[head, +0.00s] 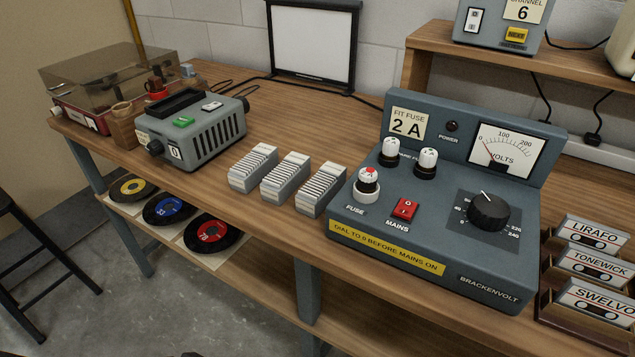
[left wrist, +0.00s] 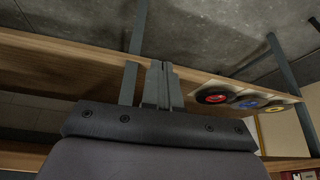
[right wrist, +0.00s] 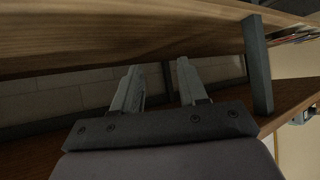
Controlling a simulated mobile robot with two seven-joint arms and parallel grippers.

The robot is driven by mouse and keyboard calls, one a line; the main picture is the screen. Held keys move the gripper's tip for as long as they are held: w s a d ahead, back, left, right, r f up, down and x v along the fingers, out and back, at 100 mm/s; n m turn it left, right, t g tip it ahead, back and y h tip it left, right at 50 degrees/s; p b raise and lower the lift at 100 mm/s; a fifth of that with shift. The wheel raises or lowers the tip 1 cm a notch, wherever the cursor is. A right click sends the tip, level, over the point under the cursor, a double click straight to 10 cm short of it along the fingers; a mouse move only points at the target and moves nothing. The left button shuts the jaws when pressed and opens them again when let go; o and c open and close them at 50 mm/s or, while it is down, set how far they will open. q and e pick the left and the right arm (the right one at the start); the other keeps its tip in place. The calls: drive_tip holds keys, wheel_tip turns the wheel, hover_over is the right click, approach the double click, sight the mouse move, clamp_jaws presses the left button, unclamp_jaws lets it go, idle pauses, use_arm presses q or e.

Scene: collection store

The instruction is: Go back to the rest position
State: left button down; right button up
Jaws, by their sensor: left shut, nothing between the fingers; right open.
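My left gripper (left wrist: 158,82) shows in the left wrist view with its fingers together and nothing between them. It points at the bench's underside and the concrete floor. My right gripper (right wrist: 158,80) shows in the right wrist view with its fingers apart and empty, below the edge of a wooden shelf or bench top. Neither gripper shows in the head view. On the bench (head: 262,205) stand a grey-blue power supply (head: 450,262) with a black dial and red mains switch, several white-topped slide boxes (head: 285,180), and a grey projector-like box (head: 208,135).
A record player (head: 75,115) stands at the far left. Records (head: 212,232) lie on the lower shelf and also show in the left wrist view (left wrist: 213,96). Cassettes (head: 596,268) stand at the right. A black stool (head: 40,245) is at the left. A screen (head: 312,45) stands behind.

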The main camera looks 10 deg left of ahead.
use_arm(q)
drive_tip(key=w+t+p, duration=0.1)
drive_tip(key=w+d+f+t+h+p, duration=0.1)
drive_tip(key=t, duration=0.1)
drive_tip(key=w+d+f+t+p, duration=0.1)
drive_tip(key=t+p, duration=0.1)
drive_tip(key=shift+w+d+h, duration=0.1)
drive_tip(key=shift+w+h, duration=0.2)
drive_tip(key=shift+w, duration=0.05)
